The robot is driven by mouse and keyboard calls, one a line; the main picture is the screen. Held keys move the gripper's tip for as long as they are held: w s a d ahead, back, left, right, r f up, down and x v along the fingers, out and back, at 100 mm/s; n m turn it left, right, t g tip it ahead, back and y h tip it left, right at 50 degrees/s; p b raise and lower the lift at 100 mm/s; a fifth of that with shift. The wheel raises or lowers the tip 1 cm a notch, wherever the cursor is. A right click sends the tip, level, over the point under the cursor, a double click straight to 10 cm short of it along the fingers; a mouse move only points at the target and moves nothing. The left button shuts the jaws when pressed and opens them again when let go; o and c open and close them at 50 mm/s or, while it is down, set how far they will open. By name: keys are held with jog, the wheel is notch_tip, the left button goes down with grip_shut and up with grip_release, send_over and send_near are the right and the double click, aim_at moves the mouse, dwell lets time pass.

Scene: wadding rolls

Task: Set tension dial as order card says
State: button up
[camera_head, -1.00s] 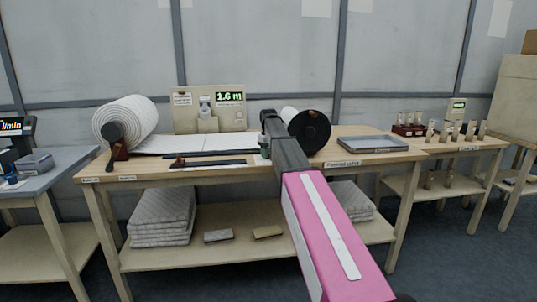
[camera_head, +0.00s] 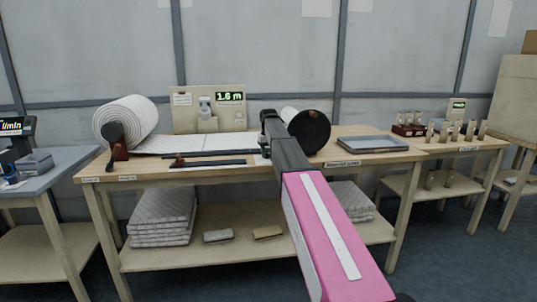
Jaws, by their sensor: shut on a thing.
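My gripper (camera_head: 264,153) is low over the wadding bench (camera_head: 215,172), near its front edge and left of the black roll end (camera_head: 308,131). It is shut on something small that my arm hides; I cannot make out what. No tension dial can be told for sure. A cream panel (camera_head: 235,118) at the back of the bench reads 1.6 m and bears a grey rounded fitting (camera_head: 205,105). A small pale card (camera_head: 181,99) is on the panel; its writing is too small to read.
A white wadding roll (camera_head: 130,118) stands at the left, its sheet (camera_head: 170,144) lying across the bench. Dark bars (camera_head: 205,163) lie in front. A grey tray (camera_head: 365,143) is at the right. Stacked pads (camera_head: 163,218) fill part of the lower shelf.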

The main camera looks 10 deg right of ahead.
aim_at(268, 153)
jog(key=o, duration=0.9)
jog(key=shift+r, duration=0.15)
notch_tip(268, 153, up, 11)
jog(key=shift+f, duration=0.2)
